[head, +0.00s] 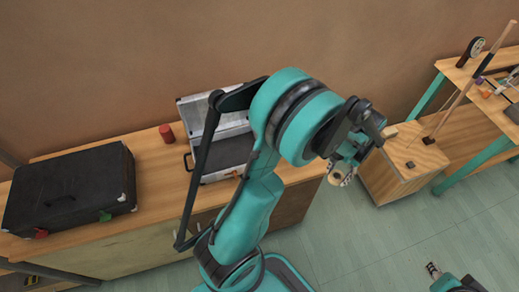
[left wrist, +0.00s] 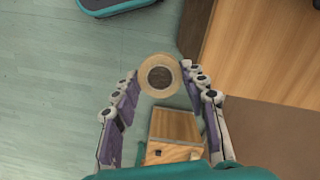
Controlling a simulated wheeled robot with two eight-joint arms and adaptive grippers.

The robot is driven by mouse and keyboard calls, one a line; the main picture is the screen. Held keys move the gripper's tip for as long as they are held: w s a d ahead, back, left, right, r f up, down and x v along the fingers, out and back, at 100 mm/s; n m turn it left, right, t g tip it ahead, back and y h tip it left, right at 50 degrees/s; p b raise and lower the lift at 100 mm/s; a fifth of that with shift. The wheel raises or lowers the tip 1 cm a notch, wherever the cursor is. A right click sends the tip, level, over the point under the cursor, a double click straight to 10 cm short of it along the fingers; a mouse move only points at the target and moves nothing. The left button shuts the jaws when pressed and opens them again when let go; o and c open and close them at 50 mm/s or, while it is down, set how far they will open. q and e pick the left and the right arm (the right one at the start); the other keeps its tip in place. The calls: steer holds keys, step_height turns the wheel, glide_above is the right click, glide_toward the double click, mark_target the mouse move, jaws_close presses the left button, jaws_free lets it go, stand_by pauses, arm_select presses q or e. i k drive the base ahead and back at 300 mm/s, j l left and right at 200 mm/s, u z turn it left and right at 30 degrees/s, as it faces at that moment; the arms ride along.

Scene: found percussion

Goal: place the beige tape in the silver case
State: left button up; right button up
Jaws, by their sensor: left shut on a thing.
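The beige tape (left wrist: 159,62), a round roll with a dark centre, is between the fingertips of my left gripper (left wrist: 160,80) in the left wrist view. My left gripper (head: 345,168) is shut on the tape and holds it in the air, over the floor just past the bench's right end in the head view. The open silver case (head: 190,112) stands on the bench with its lid up against the wall. My arm hides its right part. My right gripper (head: 433,270) shows only in part at the bottom right, and its opening is unclear.
A closed black case (head: 68,187) lies on the bench's (head: 150,175) left end. A red cylinder (head: 166,133) stands between the cases. A wooden box (head: 405,165) stands right of my left gripper, beside a teal-framed table (head: 470,165) with several items. Floor in front is clear.

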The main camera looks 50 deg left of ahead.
mark_target(228, 155)
steer(key=i+l+u, duration=0.1)
steer(key=u, duration=0.4)
steer(key=i+l+u, duration=0.1)
steer(key=l+u, duration=0.25)
steer(key=u, duration=0.15)
steer(key=i+j+u, duration=0.1)
steer(key=u, duration=0.3)
steer(key=i+u, duration=0.35)
